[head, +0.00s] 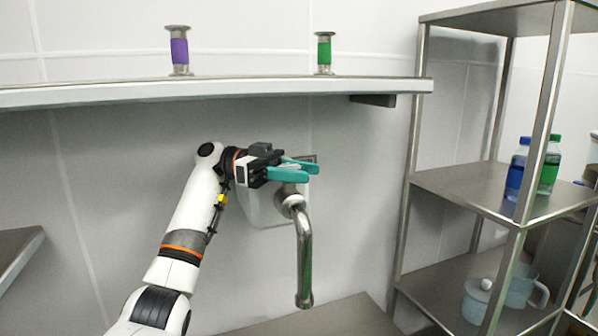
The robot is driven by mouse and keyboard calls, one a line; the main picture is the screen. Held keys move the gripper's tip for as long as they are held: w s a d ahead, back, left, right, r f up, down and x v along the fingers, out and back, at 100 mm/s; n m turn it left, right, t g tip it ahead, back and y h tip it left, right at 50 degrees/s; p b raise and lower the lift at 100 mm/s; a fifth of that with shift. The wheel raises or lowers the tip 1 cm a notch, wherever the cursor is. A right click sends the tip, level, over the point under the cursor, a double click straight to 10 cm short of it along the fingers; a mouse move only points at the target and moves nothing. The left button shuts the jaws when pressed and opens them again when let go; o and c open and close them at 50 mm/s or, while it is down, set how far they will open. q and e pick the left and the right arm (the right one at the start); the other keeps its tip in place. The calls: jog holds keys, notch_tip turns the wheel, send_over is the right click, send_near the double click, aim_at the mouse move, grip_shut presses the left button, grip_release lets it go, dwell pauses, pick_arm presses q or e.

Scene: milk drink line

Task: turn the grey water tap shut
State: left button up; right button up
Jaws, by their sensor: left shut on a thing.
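The grey water tap (304,250) is on the wall below the shelf, its bent metal spout hanging down with the open end at the bottom. My left gripper (296,171) reaches in from the left, with its teal fingers at the top of the tap, just above the spout's joint. The fingers are shut on the tap's handle, which they mostly hide, so how far it is turned cannot be told. My right gripper is not in view.
A wall shelf (220,93) runs above my left arm, bearing a purple-banded holder (179,52) and a green-banded one (324,52). A metal rack (460,188) at right holds a blue bottle (516,175), a green bottle (549,170) and pale jugs (522,288).

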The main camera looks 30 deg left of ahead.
pick_arm(q)
jog(key=shift+r, duration=0.15)
jog(key=o, duration=1)
jog(key=shift+c, duration=0.2)
jog(key=a+b, duration=0.2)
jog(key=a, duration=0.5)
jog(key=shift+s+a+b, duration=0.15)
jog(key=shift+a+b, duration=0.15)
jog(key=shift+b, duration=0.05)
